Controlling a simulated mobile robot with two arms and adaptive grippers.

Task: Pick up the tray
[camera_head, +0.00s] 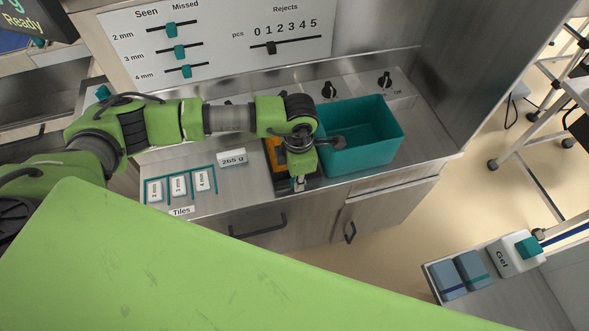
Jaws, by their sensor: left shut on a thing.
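The tray (271,148) looks dark with an orange part, and sits on the steel counter next to the teal bin. Much of it is hidden under my left wrist and gripper. My left gripper (299,181) points down over the tray and is shut on its near right part. The exact contact is hidden by the wrist, and I cannot tell whether the tray is clear of the counter. My right gripper is not in view.
The teal bin (377,119) stands close on the right of my left gripper. A "265 g" sign (232,158) and several white tiles (179,186) lie to the left. Knobs (329,90) line the back. A gel dispenser (515,254) stands at the lower right.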

